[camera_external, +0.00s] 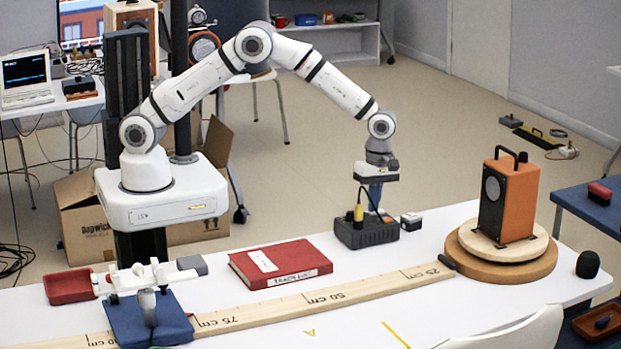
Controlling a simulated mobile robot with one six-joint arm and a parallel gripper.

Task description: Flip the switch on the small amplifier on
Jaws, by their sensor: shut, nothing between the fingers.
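A small dark box (367,234), which looks like the small amplifier, sits on the white table right of the red book. A yellow plug (358,213) with a black cable stands in its top. My gripper (375,203) points down just above and behind the box, with its fingers shut and empty. Whether the fingertips touch the box cannot be told from this angle. The switch is too small to make out, and its position cannot be told.
A small black-and-white block (411,222) lies right of the box. An orange speaker (519,205) stands on a round wooden base (540,260) further right. The red book (281,262) lies left. A long wooden ruler (300,304) crosses the table in front. A black foam ball (588,264) sits at the right edge.

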